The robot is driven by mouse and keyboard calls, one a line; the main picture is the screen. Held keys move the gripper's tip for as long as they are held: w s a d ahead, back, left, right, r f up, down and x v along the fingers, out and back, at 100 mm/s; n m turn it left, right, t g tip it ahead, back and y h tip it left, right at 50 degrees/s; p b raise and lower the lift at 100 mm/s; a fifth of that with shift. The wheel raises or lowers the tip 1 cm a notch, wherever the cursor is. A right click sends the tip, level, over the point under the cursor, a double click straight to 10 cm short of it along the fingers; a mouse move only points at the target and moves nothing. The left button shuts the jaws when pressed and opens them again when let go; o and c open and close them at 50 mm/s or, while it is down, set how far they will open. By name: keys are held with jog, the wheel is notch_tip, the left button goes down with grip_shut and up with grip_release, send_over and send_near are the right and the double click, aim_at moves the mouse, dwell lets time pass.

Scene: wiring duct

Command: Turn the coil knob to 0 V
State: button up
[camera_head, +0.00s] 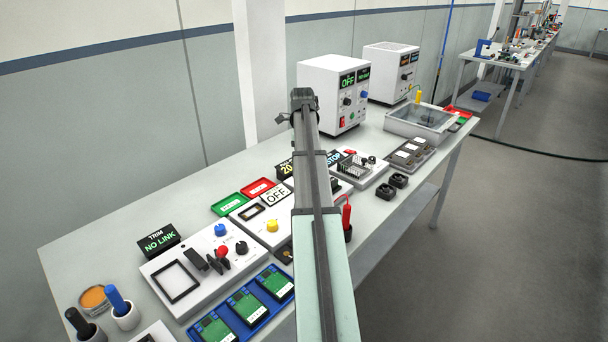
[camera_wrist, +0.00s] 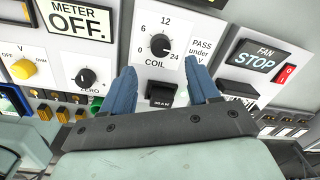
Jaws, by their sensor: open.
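The coil knob (camera_wrist: 160,45) is a small round black knob with a pale mark, on a white panel in the wrist view. Printed around it are 0 at lower left, 6, 12 at the top and 24 at lower right. The mark seems to point to lower right, toward 24, but it is small. My gripper (camera_wrist: 159,67) is open and empty, its blue fingers apart. The fingertips appear just below the knob in the picture, one to each side, not visibly touching it. In the head view my arm covers this area.
A black labelled part (camera_wrist: 160,94) sits below the knob, between the fingers. Left are a METER OFF sign (camera_wrist: 76,19), a black ZERO knob (camera_wrist: 86,77) and a yellow knob (camera_wrist: 23,69). Right are a FAN STOP display (camera_wrist: 258,59) and a red switch (camera_wrist: 286,73).

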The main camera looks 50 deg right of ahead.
jog(key=f, duration=0.7)
jog(key=shift+d+f, duration=0.2)
jog(key=shift+f, duration=0.2)
jog(key=c, duration=1)
jog(key=shift+c, duration=0.2)
